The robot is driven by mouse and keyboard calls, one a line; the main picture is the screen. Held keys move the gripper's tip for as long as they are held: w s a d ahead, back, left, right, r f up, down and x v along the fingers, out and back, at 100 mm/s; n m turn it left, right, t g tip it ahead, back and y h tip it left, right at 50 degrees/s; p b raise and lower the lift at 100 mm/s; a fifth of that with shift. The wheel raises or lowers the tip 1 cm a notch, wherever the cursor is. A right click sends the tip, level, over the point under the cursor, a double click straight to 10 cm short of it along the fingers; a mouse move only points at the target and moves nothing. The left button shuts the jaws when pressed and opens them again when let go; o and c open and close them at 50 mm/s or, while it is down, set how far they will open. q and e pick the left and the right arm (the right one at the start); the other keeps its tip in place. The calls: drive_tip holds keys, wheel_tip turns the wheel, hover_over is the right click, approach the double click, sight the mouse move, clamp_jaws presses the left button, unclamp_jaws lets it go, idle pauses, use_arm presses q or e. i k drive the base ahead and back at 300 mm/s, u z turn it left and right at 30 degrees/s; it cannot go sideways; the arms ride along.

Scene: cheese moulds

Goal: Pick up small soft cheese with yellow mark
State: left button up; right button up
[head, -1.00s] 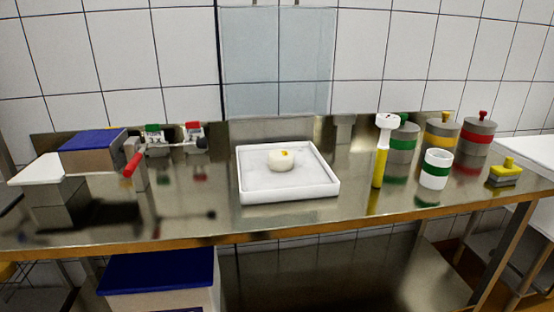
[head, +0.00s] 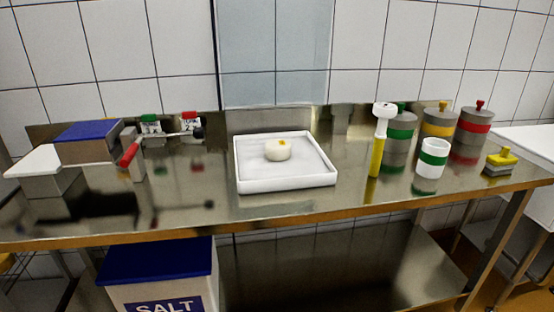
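A small, round, cream-white soft cheese (head: 278,151) with a yellow mark on top sits in a shallow white tray (head: 290,186). The tray stands on the steel table (head: 215,215), near the middle of the head view. The cheese lies a little toward the back of the tray, with bare tray floor around it. Neither of my grippers shows in the head view.
Right of the tray stand a yellow-handled tool (head: 376,150), a white cup with a green band (head: 431,158), grey weights with green (head: 400,122), yellow (head: 439,119) and red (head: 476,122) marks, and a yellow stamp-like piece (head: 501,160). A blue-lidded box (head: 88,142) stands left. A salt bin (head: 160,265) is below.

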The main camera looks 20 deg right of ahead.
sight(276, 149)
drive_tip(key=k, duration=0.5)
drive_tip(key=z, duration=1.9)
drive_tip(key=i, duration=1.55)
drive_tip(key=u, duration=1.8)
